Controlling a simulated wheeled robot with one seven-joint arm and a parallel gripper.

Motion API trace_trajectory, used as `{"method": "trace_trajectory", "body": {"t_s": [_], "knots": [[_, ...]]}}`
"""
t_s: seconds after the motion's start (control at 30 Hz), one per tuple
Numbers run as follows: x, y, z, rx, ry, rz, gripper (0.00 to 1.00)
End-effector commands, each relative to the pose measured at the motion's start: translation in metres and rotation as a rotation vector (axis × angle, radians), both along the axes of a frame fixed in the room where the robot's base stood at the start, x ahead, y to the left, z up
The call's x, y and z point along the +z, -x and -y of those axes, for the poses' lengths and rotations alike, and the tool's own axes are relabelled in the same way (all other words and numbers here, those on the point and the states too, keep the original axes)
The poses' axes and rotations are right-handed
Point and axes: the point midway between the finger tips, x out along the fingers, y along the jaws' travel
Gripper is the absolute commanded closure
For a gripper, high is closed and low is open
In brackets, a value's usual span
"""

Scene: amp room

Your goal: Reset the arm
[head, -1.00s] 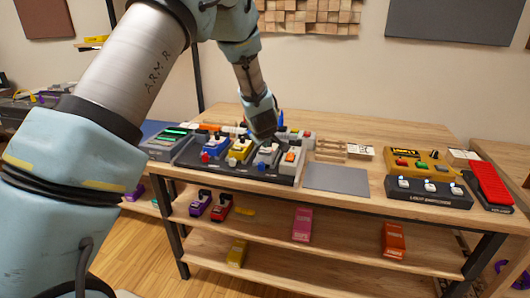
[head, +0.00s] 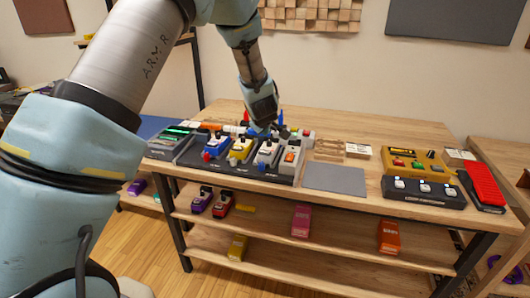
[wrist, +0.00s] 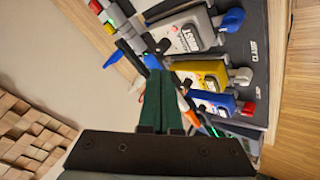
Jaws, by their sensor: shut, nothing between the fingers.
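My gripper (head: 276,128) hangs from the arm over the rear of the pedalboard (head: 222,164), just behind the white pedal (head: 267,153). Its fingers are shut with nothing between them. In the wrist view my gripper's dark green fingers (wrist: 160,100) are together. Beyond them are the grey-white pedal (wrist: 180,38), a yellow pedal (wrist: 201,76) and a blue pedal (wrist: 213,103). Whether the fingertips touch anything is hard to tell.
Right of the pedalboard are a grey mat (head: 335,179), a yellow unit (head: 415,162), a dark three-switch pedal (head: 425,192) and a red pedal (head: 482,184). Lower shelves hold a pink pedal (head: 301,221) and an orange pedal (head: 391,237). The wall stands behind the table.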

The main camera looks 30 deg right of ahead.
Motion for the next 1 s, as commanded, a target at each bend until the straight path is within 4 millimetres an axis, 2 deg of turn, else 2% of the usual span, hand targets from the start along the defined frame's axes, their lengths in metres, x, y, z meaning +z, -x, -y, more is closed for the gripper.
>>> {"method": "trace_trajectory", "body": {"t_s": [0.37, 0.47, 0.57, 0.67, 0.73, 0.8, 0.87, 0.9, 1.0], "knots": [[0.0, 0.0, 0.0, 0.0, 0.0, 0.0, 1.0], [0.004, -0.003, -0.012, -0.003, -0.011, -0.006, 1.0], [0.015, -0.01, -0.049, -0.019, -0.049, -0.028, 1.0], [0.029, -0.01, -0.111, -0.052, -0.116, -0.073, 1.0], [0.038, -0.002, -0.161, -0.082, -0.173, -0.112, 1.0], [0.045, 0.013, -0.21, -0.114, -0.23, -0.156, 1.0], [0.05, 0.029, -0.251, -0.14, -0.277, -0.196, 1.0], [0.052, 0.042, -0.277, -0.155, -0.308, -0.224, 1.0], [0.058, 0.08, -0.337, -0.197, -0.381, -0.294, 1.0]]}}
